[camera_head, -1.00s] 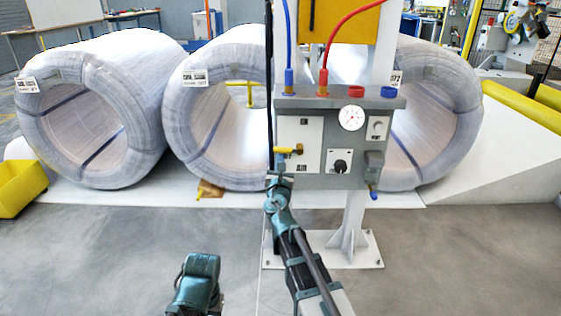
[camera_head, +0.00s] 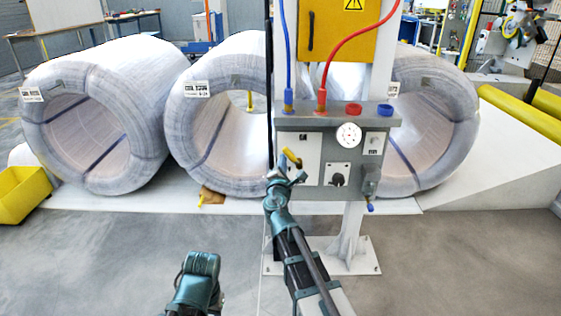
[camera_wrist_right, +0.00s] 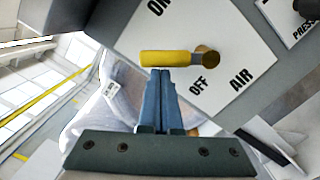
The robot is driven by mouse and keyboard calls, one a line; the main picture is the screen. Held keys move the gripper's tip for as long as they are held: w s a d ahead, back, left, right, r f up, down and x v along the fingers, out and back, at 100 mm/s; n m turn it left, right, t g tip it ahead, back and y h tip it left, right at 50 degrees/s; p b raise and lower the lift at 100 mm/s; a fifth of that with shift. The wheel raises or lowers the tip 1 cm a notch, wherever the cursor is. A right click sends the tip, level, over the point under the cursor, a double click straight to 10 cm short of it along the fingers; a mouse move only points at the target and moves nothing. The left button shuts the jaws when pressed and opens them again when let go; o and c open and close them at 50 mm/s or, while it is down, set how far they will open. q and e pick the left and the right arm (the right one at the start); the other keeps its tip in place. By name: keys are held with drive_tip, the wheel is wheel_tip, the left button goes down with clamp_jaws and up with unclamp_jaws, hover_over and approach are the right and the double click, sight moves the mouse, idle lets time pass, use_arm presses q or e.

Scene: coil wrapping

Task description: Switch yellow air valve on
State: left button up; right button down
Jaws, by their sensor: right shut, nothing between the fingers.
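The yellow air valve handle (camera_head: 291,156) is on the grey control panel (camera_head: 312,122), on a white plate marked ON, OFF and AIR. It tilts up to the left from its pivot. In the right wrist view the yellow handle (camera_wrist_right: 165,58) extends left from its brass pivot, between the ON and OFF marks. My right gripper (camera_head: 287,174) is shut and empty, just below the handle. In the wrist view its fingertips (camera_wrist_right: 160,72) are at the handle's lower edge, seemingly touching it. My left arm shows low in the head view; its fingers do not show.
The panel carries a gauge (camera_head: 348,135), a black knob (camera_head: 338,180) and blue and red hoses. It stands on a white post (camera_head: 346,235). Large wrapped coils (camera_head: 90,130) lie behind. A yellow bin (camera_head: 22,192) is at the left. The grey floor in front is clear.

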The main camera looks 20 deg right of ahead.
drive_tip(key=m, duration=0.1)
drive_tip(key=d+r+m+p, duration=0.1)
drive_tip(key=m, duration=0.1)
drive_tip(key=shift+s+r, duration=0.2)
drive_tip(key=shift+r, duration=0.1)
drive_tip(key=m, duration=0.1)
drive_tip(key=d+m+p, duration=0.1)
drive_tip(key=shift+s+d+r+m, duration=0.15)
drive_tip(key=shift+d+r+m, duration=0.05)
drive_tip(key=shift+r+m, duration=0.1)
use_arm(q)
wheel_tip(320, 180, up, 3)
drive_tip(key=shift+r+p, duration=0.2)
drive_tip(key=shift+p, duration=0.25)
use_arm(e)
drive_tip(key=shift+s+d+r+g, duration=0.1)
drive_tip(key=shift+d+r+g, duration=0.05)
drive_tip(key=shift+d+g, duration=0.15)
drive_tip(key=shift+a, duration=0.2)
use_arm(q)
drive_tip(key=shift+a, duration=1)
use_arm(e)
approach(291, 155)
drive_tip(key=a, duration=0.1)
drive_tip(key=s+a+r, duration=0.1)
drive_tip(key=a, duration=0.2)
drive_tip(key=shift+s+r, duration=0.15)
drive_tip(key=shift+s, duration=0.2)
